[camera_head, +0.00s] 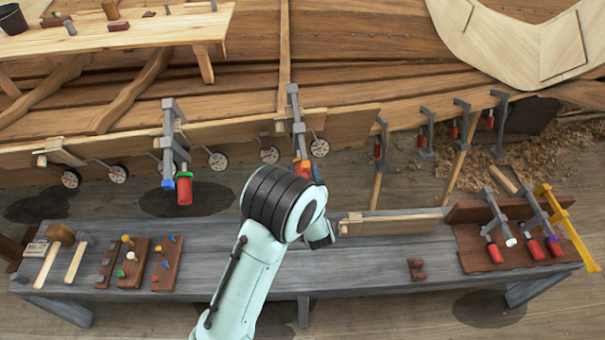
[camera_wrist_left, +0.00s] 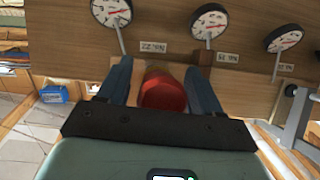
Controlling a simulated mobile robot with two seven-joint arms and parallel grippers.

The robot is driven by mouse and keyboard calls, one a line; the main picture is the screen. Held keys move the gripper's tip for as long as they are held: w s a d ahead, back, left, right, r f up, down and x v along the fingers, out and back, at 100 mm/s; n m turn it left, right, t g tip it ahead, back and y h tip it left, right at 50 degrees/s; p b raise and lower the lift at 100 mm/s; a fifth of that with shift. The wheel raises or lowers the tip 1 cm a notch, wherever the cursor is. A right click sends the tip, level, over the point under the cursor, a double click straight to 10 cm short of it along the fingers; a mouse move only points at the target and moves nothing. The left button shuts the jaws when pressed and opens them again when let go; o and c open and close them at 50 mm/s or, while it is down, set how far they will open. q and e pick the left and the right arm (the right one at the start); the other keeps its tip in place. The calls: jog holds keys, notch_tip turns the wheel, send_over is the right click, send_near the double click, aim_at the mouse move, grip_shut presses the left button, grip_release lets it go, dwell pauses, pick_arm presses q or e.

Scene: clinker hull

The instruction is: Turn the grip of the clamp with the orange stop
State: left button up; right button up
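The clamp with the orange stop (camera_head: 305,163) hangs on the hull plank in the middle of the head view, its grey bar (camera_head: 296,108) upright. My left wrist covers most of its grip there. In the left wrist view the red grip (camera_wrist_left: 164,94) points at the camera, between the two dark blue fingers of my left gripper (camera_wrist_left: 158,76). The fingers stand on either side of it, with a narrow gap visible at the left finger, so the gripper looks open around the grip. The orange stop is hidden in that view. My right gripper is not in view.
Another clamp (camera_head: 168,140) with blue and green parts and a red grip hangs to the left. Dial gauges (camera_wrist_left: 209,23) line the plank. A grey bench (camera_head: 215,262) below carries mallets, small boards and several spare clamps.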

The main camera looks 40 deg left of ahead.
pick_arm(q)
jog(key=b+v, duration=0.1)
jog(key=v, duration=1.2)
jog(key=shift+d, duration=0.2)
dwell(0.8)
jog(key=shift+t+y, duration=0.4)
jog(key=shift+y, duration=0.1)
jog(key=b+x, duration=0.1)
jog(key=x, duration=0.3)
jog(key=f+x, duration=0.1)
jog(key=x, duration=0.3)
jog(key=b+x, duration=0.1)
jog(key=x, duration=0.4)
jog(key=shift+f+b, duration=0.3)
jog(key=shift+b, duration=0.05)
jog(key=c, duration=1)
